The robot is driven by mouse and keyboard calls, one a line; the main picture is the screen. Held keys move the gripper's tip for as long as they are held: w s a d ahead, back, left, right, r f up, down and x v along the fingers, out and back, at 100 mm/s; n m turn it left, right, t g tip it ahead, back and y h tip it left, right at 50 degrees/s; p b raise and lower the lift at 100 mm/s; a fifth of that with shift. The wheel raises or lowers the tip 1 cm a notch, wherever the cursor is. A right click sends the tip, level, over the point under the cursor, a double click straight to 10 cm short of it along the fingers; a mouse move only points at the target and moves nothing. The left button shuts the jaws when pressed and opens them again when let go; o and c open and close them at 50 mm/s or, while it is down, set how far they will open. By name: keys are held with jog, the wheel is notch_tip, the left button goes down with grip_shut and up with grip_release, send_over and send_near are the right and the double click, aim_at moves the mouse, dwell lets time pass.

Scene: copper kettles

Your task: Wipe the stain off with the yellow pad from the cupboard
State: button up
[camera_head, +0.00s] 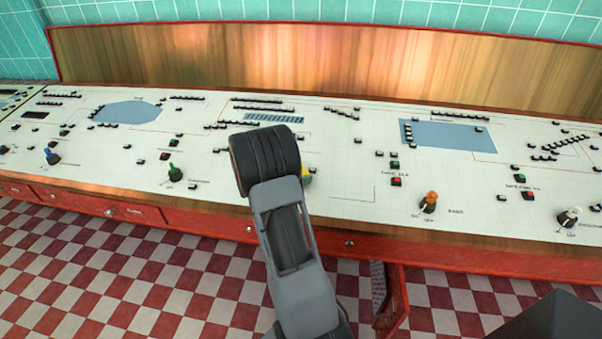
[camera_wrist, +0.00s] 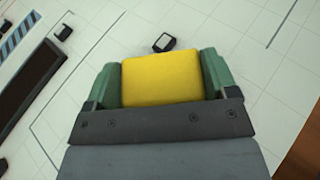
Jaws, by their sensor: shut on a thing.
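My gripper (camera_wrist: 160,80) has its green fingers shut on the yellow pad (camera_wrist: 160,78), which fills the space between them in the wrist view. In the head view only a small yellow edge of the pad (camera_head: 307,180) shows at the right of my dark wrist. The pad is low over the white console top (camera_head: 330,160); I cannot tell whether it touches. The cupboard door (camera_head: 392,305) hangs open below the console front. I can make out no clear stain; my arm hides part of the top.
A small black block (camera_wrist: 164,42) lies just beyond the pad. A dark framed panel (camera_wrist: 30,85) is at the left in the wrist view. An orange-topped knob (camera_head: 430,201) and a green-topped knob (camera_head: 175,172) stand along the front. A wooden backboard (camera_head: 420,62) closes the rear.

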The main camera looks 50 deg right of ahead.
jog(key=shift+a, duration=0.1)
jog(key=shift+w+a+r+p, duration=0.1)
jog(key=shift+r+p, duration=0.3)
jog(key=shift+p, duration=0.1)
jog(key=shift+s+a+r+p, duration=0.1)
jog(key=shift+r+p, duration=0.45)
jog(key=shift+r, duration=0.25)
jog(key=shift+s+a+r+p, duration=0.15)
jog(key=shift+r+p, duration=0.45)
jog(key=shift+r, duration=0.25)
jog(key=shift+s+a+r+p, duration=0.1)
jog(key=shift+r+p, duration=0.45)
jog(key=shift+r, duration=0.25)
jog(key=shift+r, duration=0.1)
jog(key=shift+s+a+r+p, duration=0.1)
jog(key=shift+a+r+p, duration=0.05)
jog(key=shift+r+p, duration=0.55)
jog(key=shift+s+a+r+p, duration=0.1)
jog(key=shift+r+p, duration=0.35)
jog(key=shift+r, duration=0.3)
jog(key=shift+w+a+f, duration=0.1)
